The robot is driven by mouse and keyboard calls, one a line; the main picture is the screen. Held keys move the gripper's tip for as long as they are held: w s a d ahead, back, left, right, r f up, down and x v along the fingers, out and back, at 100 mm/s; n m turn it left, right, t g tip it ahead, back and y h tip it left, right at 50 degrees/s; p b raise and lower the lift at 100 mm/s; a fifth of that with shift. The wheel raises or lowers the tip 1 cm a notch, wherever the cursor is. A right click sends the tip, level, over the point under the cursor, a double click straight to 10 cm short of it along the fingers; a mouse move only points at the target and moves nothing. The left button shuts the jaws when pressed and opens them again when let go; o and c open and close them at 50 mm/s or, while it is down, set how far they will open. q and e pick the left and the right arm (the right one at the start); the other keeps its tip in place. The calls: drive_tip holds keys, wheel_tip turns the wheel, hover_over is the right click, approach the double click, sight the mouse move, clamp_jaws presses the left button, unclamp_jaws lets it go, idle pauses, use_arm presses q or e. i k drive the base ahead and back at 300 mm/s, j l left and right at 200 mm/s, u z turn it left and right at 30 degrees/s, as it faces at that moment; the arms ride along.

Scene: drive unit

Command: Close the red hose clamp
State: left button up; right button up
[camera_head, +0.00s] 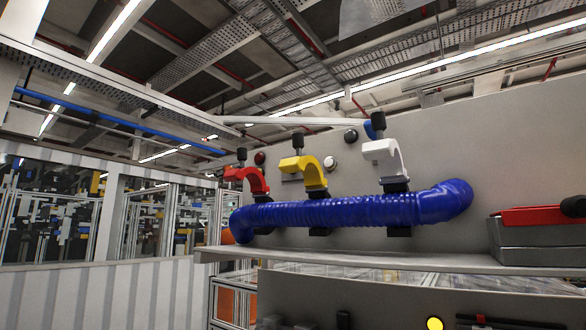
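The red hose clamp (250,179) is the leftmost of three clamps on the grey panel. Its curved red arm stands up above the ribbed blue hose (345,212), with its free end pointing left and a black knob on top. The black lower part of the clamp is at the hose, which partly hides it. The hose runs sideways along the panel, through the clamp mounts. Neither of my grippers shows in the head view.
A yellow clamp (306,172) and a white clamp (385,155) stand raised to the right of the red one. A grey shelf (400,262) runs below the hose. A grey case with a red tool (540,216) sits at the right. Space left of the red clamp looks clear.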

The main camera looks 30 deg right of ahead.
sight(258, 181)
drive_tip(key=i+j+z, duration=0.1)
drive_tip(key=z, duration=0.35)
drive_tip(key=i+j+z, duration=0.1)
drive_tip(key=z, duration=0.3)
drive_tip(key=j+z, duration=0.25)
drive_tip(key=z, duration=0.2)
drive_tip(key=i+j+z, duration=0.1)
drive_tip(key=j+z, duration=0.15)
drive_tip(key=z, duration=0.2)
drive_tip(key=j+z, duration=0.2)
drive_tip(key=z, duration=0.2)
